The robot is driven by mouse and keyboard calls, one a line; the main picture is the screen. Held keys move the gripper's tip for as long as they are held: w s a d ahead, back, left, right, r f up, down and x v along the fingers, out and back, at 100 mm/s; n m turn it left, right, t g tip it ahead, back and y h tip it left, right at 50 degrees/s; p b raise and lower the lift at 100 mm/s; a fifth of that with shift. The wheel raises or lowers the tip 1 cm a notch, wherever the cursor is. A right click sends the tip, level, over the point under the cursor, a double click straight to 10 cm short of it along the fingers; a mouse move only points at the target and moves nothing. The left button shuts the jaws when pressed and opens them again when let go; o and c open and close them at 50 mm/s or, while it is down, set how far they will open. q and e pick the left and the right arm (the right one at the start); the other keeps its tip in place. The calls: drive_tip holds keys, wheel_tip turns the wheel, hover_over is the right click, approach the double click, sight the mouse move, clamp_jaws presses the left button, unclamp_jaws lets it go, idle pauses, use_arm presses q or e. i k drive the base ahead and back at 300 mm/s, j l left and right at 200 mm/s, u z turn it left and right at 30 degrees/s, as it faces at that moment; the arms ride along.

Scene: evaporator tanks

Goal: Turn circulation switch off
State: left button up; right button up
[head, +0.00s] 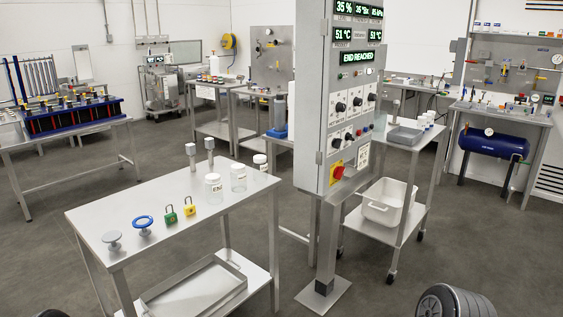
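A grey control cabinet (312,120) stands on a post right of centre, its front turned toward the right. Its green displays (357,57) read 35 %, 51 °C twice and END REACHED, among others. A red knob on a yellow plate (337,172) sits at the bottom. The labels are too small to read, so I cannot tell which switch is circulation or how it is set. Neither gripper shows in the head view.
A steel table (165,197) at front left holds jars, two padlocks and a blue handwheel. A cart (408,150) with a white tub (383,203) stands right behind the cabinet. The cabinet's post has a floor plate (323,297). Floor right of it is open.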

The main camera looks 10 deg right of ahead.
sight(336, 143)
drive_tip(key=z, duration=0.55)
drive_tip(key=i+u, duration=0.2)
drive_tip(key=u, duration=0.55)
drive_tip(key=i+l+u, duration=0.25)
drive_tip(key=l+u, duration=0.25)
drive_tip(key=l, duration=0.2)
drive_tip(key=i+l+u, duration=0.2)
drive_tip(key=l, duration=0.2)
drive_tip(key=l+u, duration=0.25)
drive_tip(key=l, duration=0.15)
drive_tip(key=i+l+u, duration=0.15)
drive_tip(key=l, duration=1.7)
drive_tip(key=i+l+u, duration=0.15)
drive_tip(key=l, duration=1.7)
drive_tip(key=k, duration=0.05)
